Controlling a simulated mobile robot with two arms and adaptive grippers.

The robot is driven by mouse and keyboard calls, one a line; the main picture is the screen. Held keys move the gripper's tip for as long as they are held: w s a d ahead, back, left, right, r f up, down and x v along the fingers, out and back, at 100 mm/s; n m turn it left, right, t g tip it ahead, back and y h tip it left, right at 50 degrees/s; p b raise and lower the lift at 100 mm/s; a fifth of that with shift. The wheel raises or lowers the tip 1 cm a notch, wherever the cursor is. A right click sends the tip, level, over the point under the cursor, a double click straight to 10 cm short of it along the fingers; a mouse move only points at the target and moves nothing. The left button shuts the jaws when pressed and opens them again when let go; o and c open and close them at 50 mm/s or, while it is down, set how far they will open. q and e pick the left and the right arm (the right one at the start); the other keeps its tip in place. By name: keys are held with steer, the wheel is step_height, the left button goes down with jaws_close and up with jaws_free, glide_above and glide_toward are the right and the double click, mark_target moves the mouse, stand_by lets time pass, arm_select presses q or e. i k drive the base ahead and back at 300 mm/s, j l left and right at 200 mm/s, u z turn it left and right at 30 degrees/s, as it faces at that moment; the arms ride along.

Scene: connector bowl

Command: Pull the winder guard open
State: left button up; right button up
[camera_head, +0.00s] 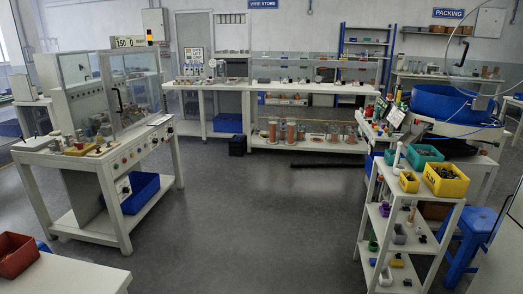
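A winding machine stands at the left on a white bench (88,162). A clear framed guard (140,92) covers the right part of the machine. A dark upright handle (118,99) shows near the guard's left edge. I cannot tell whether the guard is fully shut. Neither of my grippers is in view.
Grey floor (240,215) is clear between the winder bench and a white shelf cart (402,205) at the right. A blue bin (138,192) sits under the winder bench. A white table corner (65,275) with a red bin (15,256) is at the front left.

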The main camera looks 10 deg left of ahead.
mark_target(106, 63)
steer(key=i, duration=0.9)
steer(key=i+u, duration=0.15)
steer(key=i, duration=0.75)
steer(key=i+j+u, duration=0.2)
steer(key=i+u, duration=0.3)
steer(key=i, duration=0.35)
steer(key=i+l+u, duration=0.15)
steer(key=i+u, duration=0.35)
steer(key=i, duration=0.3)
